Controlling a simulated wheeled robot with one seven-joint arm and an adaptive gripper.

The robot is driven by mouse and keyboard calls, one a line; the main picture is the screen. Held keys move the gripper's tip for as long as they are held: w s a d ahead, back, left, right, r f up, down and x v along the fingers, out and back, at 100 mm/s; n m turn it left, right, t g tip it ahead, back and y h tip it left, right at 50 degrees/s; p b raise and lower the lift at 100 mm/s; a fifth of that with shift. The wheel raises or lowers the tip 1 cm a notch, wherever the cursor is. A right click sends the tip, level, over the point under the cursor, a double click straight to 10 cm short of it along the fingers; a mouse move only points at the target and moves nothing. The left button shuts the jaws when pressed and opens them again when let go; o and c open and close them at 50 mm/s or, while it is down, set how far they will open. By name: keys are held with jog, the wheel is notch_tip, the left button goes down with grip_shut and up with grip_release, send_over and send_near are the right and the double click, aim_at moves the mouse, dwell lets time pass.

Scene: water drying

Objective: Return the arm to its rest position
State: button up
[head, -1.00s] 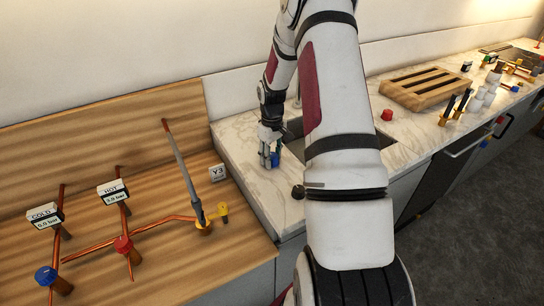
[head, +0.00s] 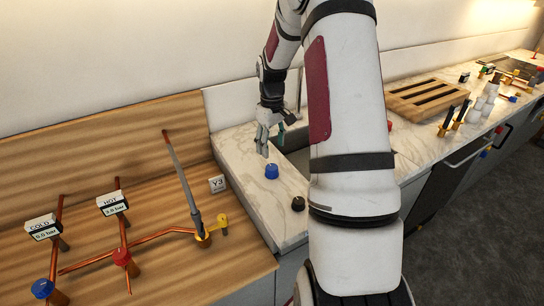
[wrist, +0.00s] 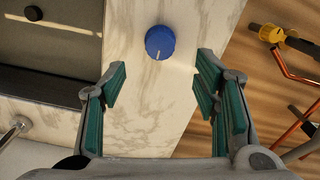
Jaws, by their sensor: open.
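My gripper (head: 270,138) is open and empty above the marble counter (head: 240,150), with its fingers pointing down. In the wrist view my gripper (wrist: 160,95) shows two teal-padded fingers spread wide apart. A blue knob (head: 271,171) stands on the counter below and in front of the fingers, apart from them. In the wrist view the blue knob (wrist: 160,42) lies beyond the gap between the fingertips, with a pale mark on its top. My arm crosses the middle of the head view and hides part of the sink and counter.
A black knob (head: 298,204) sits at the counter's front edge. The wooden panel at left carries copper pipes, a COLD gauge (head: 42,227), a HOT gauge (head: 112,203), a blue valve (head: 41,288), a red valve (head: 122,257) and a yellow valve (head: 217,228). A slatted wooden rack (head: 427,98) stands right.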

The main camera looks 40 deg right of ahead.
notch_tip(320, 180, up, 2)
dwell(0.7)
jog(key=s+a+r+t+h, duration=0.1)
jog(key=s+a+r, duration=0.2)
jog(key=a+r, duration=0.6)
jog(key=s+a+r+t, duration=0.1)
jog(key=s+a+r, duration=0.2)
jog(key=a+r, duration=0.6)
jog(key=s+a+r+t, duration=0.1)
jog(key=s+a, duration=0.5)
jog(key=s, duration=0.1)
jog(key=s+a+r+t+y, duration=0.1)
jog(key=s+a+r+t, duration=0.1)
jog(key=s+a, duration=0.4)
jog(key=s, duration=0.2)
jog(key=shift+s+a+r+t, duration=0.2)
jog(key=shift+s+r+t, duration=0.05)
jog(key=shift+s+t, duration=0.05)
